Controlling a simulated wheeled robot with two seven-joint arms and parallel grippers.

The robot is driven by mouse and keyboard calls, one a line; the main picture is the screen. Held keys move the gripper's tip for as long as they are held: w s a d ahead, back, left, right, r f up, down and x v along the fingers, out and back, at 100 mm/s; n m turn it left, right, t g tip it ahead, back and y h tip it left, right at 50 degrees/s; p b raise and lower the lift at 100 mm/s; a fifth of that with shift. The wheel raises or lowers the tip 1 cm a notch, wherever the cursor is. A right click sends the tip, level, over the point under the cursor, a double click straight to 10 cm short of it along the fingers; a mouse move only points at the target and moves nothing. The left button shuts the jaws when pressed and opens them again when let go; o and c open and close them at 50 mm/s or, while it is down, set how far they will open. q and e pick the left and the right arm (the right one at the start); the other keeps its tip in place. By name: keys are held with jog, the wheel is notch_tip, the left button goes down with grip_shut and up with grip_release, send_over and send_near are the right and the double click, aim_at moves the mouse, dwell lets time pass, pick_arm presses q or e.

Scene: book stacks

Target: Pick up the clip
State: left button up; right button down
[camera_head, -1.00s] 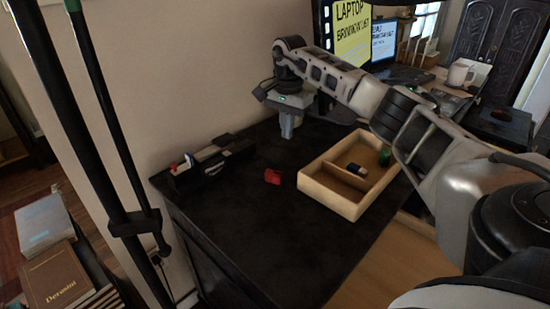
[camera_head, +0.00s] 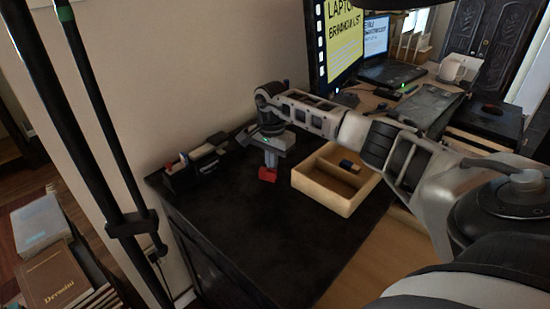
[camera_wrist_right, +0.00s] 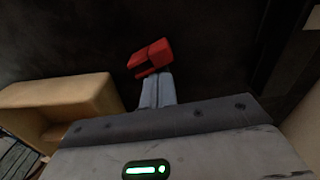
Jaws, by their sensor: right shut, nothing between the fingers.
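The red clip (camera_head: 267,174) lies on the black desk top, between the black organizer and the wooden tray. My right gripper (camera_head: 270,161) points down right behind the clip in the head view. Its fingers are together and hold nothing. In the right wrist view the clip (camera_wrist_right: 151,57) shows just beyond the closed fingertips (camera_wrist_right: 157,76); I cannot tell whether they touch it. My left gripper is not in view.
A wooden two-part tray (camera_head: 325,196) stands right of the clip, with a small dark blue item (camera_head: 349,165) in it. A black desk organizer (camera_head: 195,167) stands to the left. The desk front (camera_head: 265,240) is clear. Monitor and laptop (camera_head: 385,70) stand behind.

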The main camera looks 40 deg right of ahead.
aim_at(228, 215)
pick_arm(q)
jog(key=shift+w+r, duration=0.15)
pick_arm(e)
jog(key=a, duration=0.1)
jog(key=a+p, duration=0.1)
jog(key=a, duration=0.1)
jog(key=s+a+p, duration=0.1)
jog(key=a, duration=0.1)
jog(key=shift+r, duration=0.25)
jog(key=s+a, duration=0.1)
jog(key=a, duration=0.4)
jog(key=s+a, duration=0.1)
jog(key=a, duration=0.4)
jog(key=s+a+p, duration=0.1)
jog(key=a, duration=0.4)
jog(key=shift+s+a+f, duration=0.2)
jog(key=shift+a+f, duration=0.05)
jog(key=shift+f, duration=0.05)
jog(key=shift+s+a, duration=0.15)
jog(key=shift+a, duration=0.35)
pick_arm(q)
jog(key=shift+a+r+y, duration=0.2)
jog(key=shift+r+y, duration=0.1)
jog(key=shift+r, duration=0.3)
